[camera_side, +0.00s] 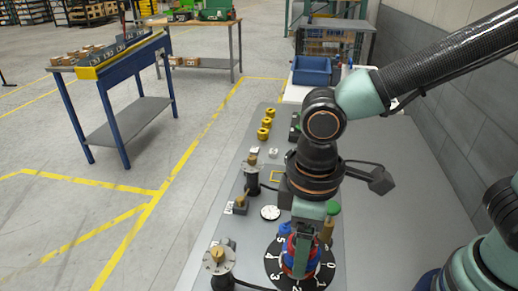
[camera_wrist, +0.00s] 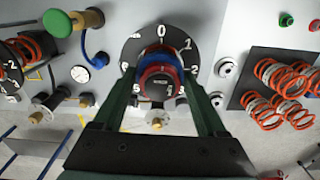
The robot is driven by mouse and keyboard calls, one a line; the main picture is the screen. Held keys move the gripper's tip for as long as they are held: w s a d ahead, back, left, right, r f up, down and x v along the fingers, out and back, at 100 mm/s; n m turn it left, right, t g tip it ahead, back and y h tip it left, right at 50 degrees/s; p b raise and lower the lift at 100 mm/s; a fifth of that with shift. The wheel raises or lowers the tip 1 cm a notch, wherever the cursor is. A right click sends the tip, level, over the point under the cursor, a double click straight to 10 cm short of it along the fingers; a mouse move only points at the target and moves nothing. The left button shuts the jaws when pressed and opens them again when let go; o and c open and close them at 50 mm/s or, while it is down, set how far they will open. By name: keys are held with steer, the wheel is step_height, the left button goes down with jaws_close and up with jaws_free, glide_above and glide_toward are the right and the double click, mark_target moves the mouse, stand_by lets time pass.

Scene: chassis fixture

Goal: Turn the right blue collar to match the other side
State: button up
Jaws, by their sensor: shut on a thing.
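My gripper (camera_wrist: 160,80) is shut on a blue collar (camera_wrist: 181,66), with its green fingers on either side. A red ring sits with the collar, nearer the wrist camera. Behind them is a black dial (camera_wrist: 132,47) with white numbers; 0 is at the top and 1 at upper right in the wrist view. In the side view my gripper (camera_side: 298,252) reaches down over the red and blue parts and the numbered dial (camera_side: 274,262). The fingers hide part of the collar. Another numbered dial (camera_wrist: 10,88) with an orange spring shows at the left edge of the wrist view.
Several orange springs (camera_wrist: 275,108) lie on a black pad at right. A round white gauge (camera_side: 270,212) and a post with a metal disc (camera_side: 218,258) stand near the dial. The bench's right (camera_side: 390,200) has free room.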

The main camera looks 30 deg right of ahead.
steer(key=n, duration=1.3)
steer(key=shift+r, duration=0.1)
steer(key=o, duration=1.3)
steer(key=shift+r, duration=0.1)
step_height(320, 180, up, 7)
steer(key=shift+f, duration=0.1)
